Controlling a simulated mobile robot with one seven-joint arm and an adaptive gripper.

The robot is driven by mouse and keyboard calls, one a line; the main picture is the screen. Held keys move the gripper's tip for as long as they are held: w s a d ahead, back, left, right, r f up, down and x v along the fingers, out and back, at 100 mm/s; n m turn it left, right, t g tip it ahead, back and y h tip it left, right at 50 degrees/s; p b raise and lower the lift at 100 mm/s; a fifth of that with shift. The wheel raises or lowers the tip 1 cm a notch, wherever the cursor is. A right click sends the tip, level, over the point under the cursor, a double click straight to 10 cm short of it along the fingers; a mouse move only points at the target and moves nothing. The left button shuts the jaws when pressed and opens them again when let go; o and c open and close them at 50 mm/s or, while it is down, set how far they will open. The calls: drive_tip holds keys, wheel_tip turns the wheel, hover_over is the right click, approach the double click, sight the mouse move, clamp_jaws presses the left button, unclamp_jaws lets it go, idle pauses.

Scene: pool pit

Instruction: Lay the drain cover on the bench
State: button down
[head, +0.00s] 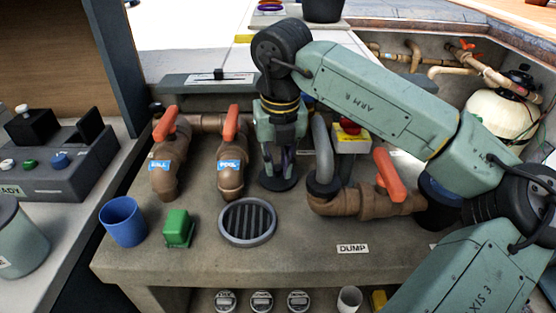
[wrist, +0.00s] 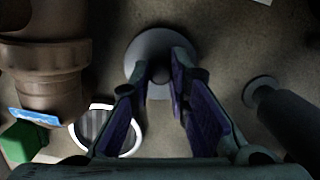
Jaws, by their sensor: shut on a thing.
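The drain cover (head: 279,185) is a flat, dark grey disc. In the wrist view the disc (wrist: 142,47) shows a small knob at its middle. My gripper (head: 281,172) points down and is shut on this knob, with a fingertip on either side of it (wrist: 161,72). The cover looks level and is at or just above the bench (head: 190,252); I cannot tell whether it touches. A round slatted drain grate (head: 247,222) in a grey ring is in the bench top, in front of the cover and apart from it.
Brown pipes with orange handles stand left (head: 229,165) and right (head: 370,200) of my gripper. A grey curved pipe (head: 322,150) is close on the right. A blue cup (head: 122,222) and green block (head: 178,229) are at front left.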

sight(280, 181)
drive_tip(key=shift+f, duration=0.1)
drive_tip(key=shift+f+b, duration=0.15)
drive_tip(key=shift+b, duration=0.15)
drive_tip(key=c, duration=1.5)
unclamp_jaws()
drive_tip(key=r, duration=0.4)
drive_tip(key=s+r, duration=0.1)
drive_tip(key=r, duration=0.3)
drive_tip(key=r+b, duration=0.1)
drive_tip(key=r, duration=0.3)
drive_tip(key=shift+s+d+r, duration=0.15)
drive_tip(key=shift+s+r, duration=0.1)
